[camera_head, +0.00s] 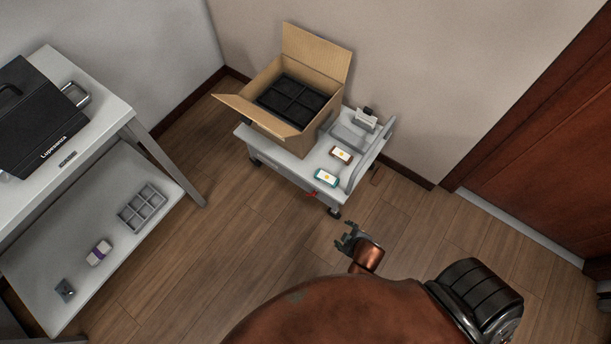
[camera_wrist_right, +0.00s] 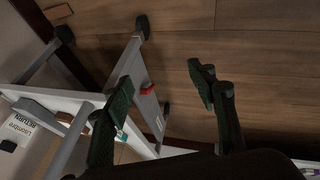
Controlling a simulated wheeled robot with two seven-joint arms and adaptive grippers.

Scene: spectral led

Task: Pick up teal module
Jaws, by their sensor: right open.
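The teal module (camera_head: 326,178), a small flat block with a teal edge and a pale top, lies on the white cart (camera_head: 262,142) near its front edge. In the wrist view a small teal patch (camera_wrist_right: 121,135) shows beside a finger; most of it is hidden. My right gripper (camera_head: 349,238) is open and empty, over the floor in front of the cart, apart from the module. In the wrist view its two dark green finger pads (camera_wrist_right: 163,88) are spread wide. My left gripper is not in view.
A brown-edged module (camera_head: 341,155) lies behind the teal one. An open cardboard box (camera_head: 243,110) with a black divided insert stands on the cart's left. The cart has a raised grey rail (camera_head: 369,157) at right. A two-level table (camera_head: 102,104) stands at left. Floor between is clear.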

